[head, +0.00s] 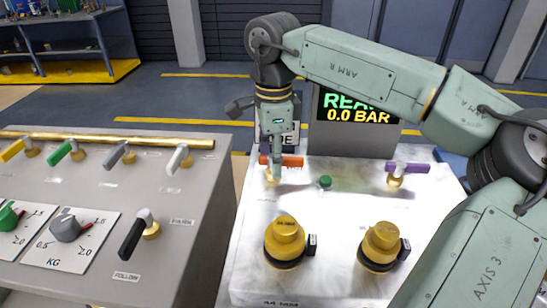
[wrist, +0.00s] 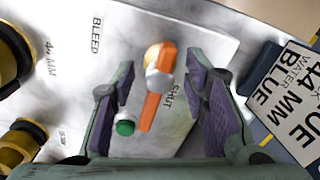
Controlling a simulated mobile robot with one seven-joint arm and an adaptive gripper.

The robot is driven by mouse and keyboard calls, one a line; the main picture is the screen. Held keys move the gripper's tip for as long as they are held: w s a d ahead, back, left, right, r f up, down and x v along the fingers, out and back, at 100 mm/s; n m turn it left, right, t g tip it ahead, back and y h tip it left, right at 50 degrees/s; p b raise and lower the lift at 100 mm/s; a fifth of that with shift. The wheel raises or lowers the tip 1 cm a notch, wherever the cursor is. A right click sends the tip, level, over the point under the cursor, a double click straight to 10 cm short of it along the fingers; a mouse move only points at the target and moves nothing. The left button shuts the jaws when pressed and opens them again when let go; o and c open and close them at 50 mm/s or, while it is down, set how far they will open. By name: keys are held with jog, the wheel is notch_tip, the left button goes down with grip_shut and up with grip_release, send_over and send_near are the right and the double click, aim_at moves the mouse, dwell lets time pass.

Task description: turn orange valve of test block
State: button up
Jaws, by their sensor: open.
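The orange valve (head: 293,161) has a flat bar handle on a brass stem and stands at the back left of the white test block (head: 345,220). My gripper (head: 277,168) points down at it from above, and its lower part hides some of the handle. In the wrist view the orange valve handle (wrist: 152,112) lies between the two open purple-padded fingers of my gripper (wrist: 158,72). I see a gap on both sides of the handle. The handle points roughly along the fingers, near the word SHUT. BLEED is printed further left.
A green button (head: 325,182) sits beside the orange valve. A purple valve (head: 408,168) is at the back right, and two yellow caps (head: 285,240) (head: 383,244) are in front. A display reading 0.0 BAR (head: 358,107) stands behind. A grey console (head: 120,180) with several levers is left.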

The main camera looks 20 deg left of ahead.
notch_tip(320, 180, up, 12)
jog(key=shift+f, duration=0.15)
dwell(0.6)
